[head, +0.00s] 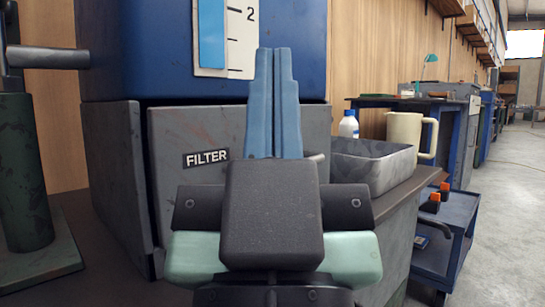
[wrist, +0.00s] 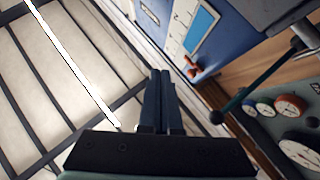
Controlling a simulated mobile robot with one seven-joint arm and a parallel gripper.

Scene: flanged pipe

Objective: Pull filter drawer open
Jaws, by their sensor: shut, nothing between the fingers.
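The filter drawer (head: 180,190) is the grey, scuffed front under the blue housing in the head view, marked with a black FILTER label (head: 206,158). A narrow dark gap runs down its left edge; I cannot tell whether it stands out from the cabinet. My gripper (head: 277,52) stands in front of it with its blue fingers pointing up, pressed together and empty. It hides the drawer's middle and right part. A short pale bar end (head: 317,157), possibly the handle, shows just right of the fingers. In the wrist view the shut fingers (wrist: 161,73) point past the blue housing.
A grey metal tray (head: 375,165), a cream jug (head: 408,132) and a white bottle (head: 348,125) stand on the right. A green post (head: 22,170) stands at the left. The wrist view shows round gauges (wrist: 290,105) and a dark lever (wrist: 250,90).

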